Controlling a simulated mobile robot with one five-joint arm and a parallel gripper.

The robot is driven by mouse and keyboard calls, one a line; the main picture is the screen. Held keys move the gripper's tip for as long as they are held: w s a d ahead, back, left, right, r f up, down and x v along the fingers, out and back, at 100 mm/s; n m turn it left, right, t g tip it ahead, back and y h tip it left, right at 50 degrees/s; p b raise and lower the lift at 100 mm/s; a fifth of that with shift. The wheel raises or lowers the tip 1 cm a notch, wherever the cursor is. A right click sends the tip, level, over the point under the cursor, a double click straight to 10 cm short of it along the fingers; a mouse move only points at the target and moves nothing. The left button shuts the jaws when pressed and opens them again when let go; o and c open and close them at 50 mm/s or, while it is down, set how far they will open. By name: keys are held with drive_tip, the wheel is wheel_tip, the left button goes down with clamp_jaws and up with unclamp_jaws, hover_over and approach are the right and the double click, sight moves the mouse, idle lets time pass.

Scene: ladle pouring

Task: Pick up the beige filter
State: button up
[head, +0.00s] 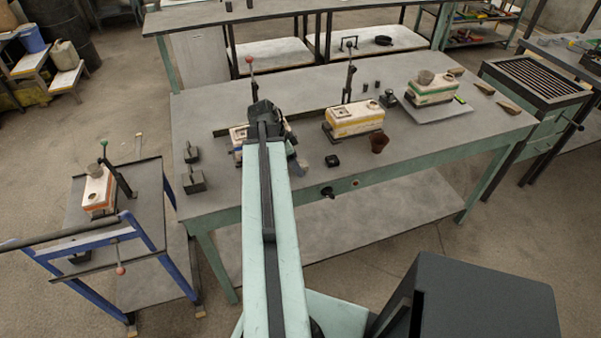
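My arm reaches out over the workbench, and my gripper (298,165) is small and mostly hidden beside the arm's far end. It is low over the bench; I cannot tell whether it is open or shut. I cannot single out the beige filter with certainty. A grey-beige cup-like piece (425,77) sits on the green-striped box at the right. Small brownish-tan pieces lie at the bench's right end, one at the back (457,71), another (484,88) and one nearer the edge (508,107).
The workbench (440,150) bears a yellow-striped box (354,119), a green-striped box (433,90), a brown cup (379,143) and a small black block (332,161). A blue-striped box (238,137) is partly behind my arm. A blue-framed cart (150,215) stands left.

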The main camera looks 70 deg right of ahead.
clamp_jaws()
wheel_tip(320, 180, up, 10)
drive_tip(key=p, duration=1)
